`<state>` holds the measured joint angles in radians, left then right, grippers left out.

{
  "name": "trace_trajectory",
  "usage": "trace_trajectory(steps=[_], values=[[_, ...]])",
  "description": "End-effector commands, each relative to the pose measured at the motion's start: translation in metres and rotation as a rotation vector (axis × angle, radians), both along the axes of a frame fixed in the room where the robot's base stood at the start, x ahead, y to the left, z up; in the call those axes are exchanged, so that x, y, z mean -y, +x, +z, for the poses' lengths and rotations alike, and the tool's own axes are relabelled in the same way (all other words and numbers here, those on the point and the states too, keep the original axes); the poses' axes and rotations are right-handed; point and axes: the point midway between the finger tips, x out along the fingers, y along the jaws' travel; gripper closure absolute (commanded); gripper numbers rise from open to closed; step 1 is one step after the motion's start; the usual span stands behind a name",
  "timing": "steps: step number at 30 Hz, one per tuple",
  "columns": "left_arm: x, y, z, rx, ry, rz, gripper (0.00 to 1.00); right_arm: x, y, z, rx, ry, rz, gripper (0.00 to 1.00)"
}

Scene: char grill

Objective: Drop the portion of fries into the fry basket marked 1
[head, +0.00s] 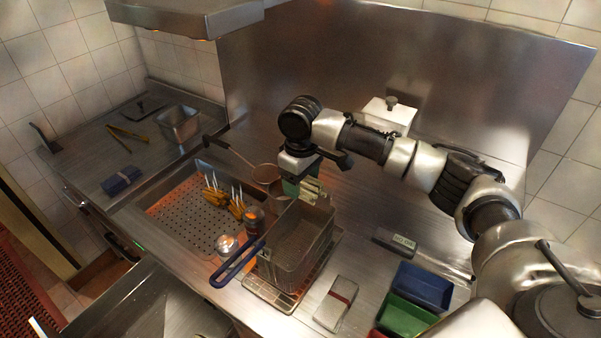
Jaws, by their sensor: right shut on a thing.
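My right gripper (293,176) reaches in from the right and points down just behind the fry basket. My left gripper is not in view.
A perforated tray (172,213) left of the basket holds several yellow-brown pieces with pale sticks. A round strainer (266,173) lies behind. Blue (422,287) and green (407,315) bins and a grey box (336,304) stand at the right. A steel wall closes the back.

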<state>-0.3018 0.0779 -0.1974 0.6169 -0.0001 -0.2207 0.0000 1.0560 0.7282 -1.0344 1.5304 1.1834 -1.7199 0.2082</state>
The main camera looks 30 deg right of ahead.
Motion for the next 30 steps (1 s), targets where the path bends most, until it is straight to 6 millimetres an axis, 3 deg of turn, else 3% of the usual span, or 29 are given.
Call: trace_trajectory(steps=[3, 7, 8, 14, 23, 30], values=[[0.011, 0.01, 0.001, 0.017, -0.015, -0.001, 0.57, 0.0, 0.0, -0.001, 0.001, 0.0, 0.001, 0.62], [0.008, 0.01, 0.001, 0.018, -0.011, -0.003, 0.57, 0.0, 0.0, -0.001, 0.001, 0.0, 0.0, 0.62], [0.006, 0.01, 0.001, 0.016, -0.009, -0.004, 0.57, 0.0, 0.0, -0.001, 0.001, 0.0, 0.0, 0.35], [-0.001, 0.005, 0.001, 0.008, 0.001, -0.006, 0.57, 0.0, 0.0, 0.0, 0.0, 0.0, 0.0, 0.07], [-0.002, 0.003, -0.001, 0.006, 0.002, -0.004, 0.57, 0.0, 0.0, 0.001, 0.001, 0.0, 0.0, 0.07], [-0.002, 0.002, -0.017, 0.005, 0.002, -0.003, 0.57, 0.0, 0.002, 0.035, 0.006, 0.002, 0.0, 0.07]])
